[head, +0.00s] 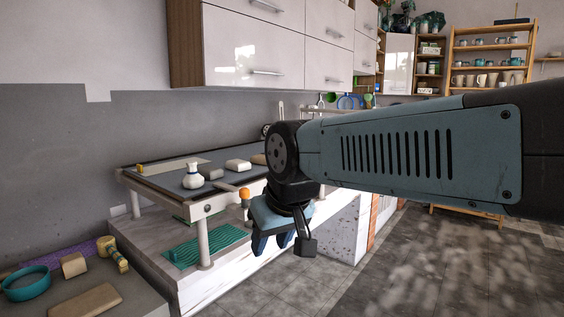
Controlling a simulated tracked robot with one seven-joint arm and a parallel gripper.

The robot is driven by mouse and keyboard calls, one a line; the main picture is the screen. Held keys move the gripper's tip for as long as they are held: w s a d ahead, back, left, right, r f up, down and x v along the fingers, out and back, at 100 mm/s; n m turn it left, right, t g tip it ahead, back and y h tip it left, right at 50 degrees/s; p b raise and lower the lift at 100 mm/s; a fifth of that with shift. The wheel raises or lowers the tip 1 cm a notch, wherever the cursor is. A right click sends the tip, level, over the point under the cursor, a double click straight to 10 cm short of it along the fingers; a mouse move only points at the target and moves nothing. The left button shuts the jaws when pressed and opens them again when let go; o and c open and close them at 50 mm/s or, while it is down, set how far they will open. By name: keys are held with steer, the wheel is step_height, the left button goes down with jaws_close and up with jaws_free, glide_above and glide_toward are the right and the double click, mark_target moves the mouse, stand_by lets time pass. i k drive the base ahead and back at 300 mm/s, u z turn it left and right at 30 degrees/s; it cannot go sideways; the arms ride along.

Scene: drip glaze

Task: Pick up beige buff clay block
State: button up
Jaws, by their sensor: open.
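Several clay blocks are in the head view, and I cannot tell for certain which is the beige buff one. A tan-beige block (258,159) lies on the dark-topped raised table, partly hidden behind my arm. A pale cream block (238,165) and a greyer block (210,172) lie to its left. Another small beige block (73,264) sits on the near-left counter. My gripper (271,244) is open, fingers down, in front of the raised table's near right side. It looks empty and apart from all the blocks.
The floor at right is clear.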

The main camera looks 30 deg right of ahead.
mark_target(260, 160)
steer(key=z, duration=0.6)
steer(key=k, duration=0.55)
steer(key=z, duration=0.15)
steer(key=i, duration=1.65)
steer(key=u, duration=0.3)
